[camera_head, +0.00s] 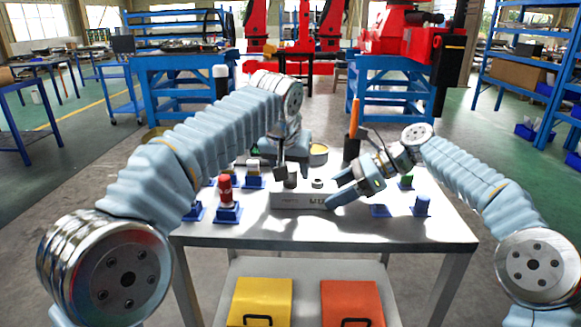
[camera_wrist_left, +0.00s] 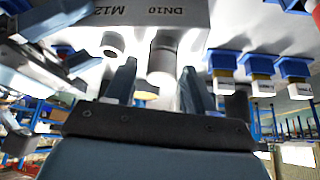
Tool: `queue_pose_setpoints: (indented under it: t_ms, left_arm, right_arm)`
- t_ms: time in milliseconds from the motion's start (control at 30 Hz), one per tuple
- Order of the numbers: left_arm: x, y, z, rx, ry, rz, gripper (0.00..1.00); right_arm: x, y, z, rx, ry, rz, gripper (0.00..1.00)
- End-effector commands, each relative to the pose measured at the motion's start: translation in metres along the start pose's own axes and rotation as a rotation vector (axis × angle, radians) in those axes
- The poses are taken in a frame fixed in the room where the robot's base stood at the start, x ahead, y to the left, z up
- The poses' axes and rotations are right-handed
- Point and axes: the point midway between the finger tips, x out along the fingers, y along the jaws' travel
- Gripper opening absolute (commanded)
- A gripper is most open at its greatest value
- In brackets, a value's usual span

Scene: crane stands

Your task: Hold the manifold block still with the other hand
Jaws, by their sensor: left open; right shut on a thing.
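The grey manifold block (camera_head: 290,199) sits near the middle of the table, with lettering on its front face. In the left wrist view the block (camera_wrist_left: 205,14) shows "M12" and "DN10". A grey cylinder (camera_wrist_left: 163,58) stands on it, and a shorter port (camera_wrist_left: 113,43) is beside that. My left gripper (camera_head: 292,172) is open above the block; in the left wrist view its fingers (camera_wrist_left: 159,72) stand either side of the cylinder, apparently without gripping it. My right gripper (camera_head: 333,190) is shut on the right end of the block; its fingertips are partly hidden.
A blue stand with a red part (camera_head: 226,196) is left of the block. Blue stands (camera_head: 422,206) sit at the right. An orange-handled tool (camera_head: 354,115) stands upright in a dark holder behind. A yellow box (camera_head: 260,300) and an orange box (camera_head: 352,302) are on the lower shelf.

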Motion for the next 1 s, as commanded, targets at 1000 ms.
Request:
queue_pose_setpoints:
  t_ms: [1000]
  left_arm:
    - [0.0, -0.0004, -0.0001, 0.73, -0.003, 0.421, 0.54]
  right_arm:
    - [-0.0004, -0.0002, 0.0003, 0.001, -0.001, -0.001, 0.22]
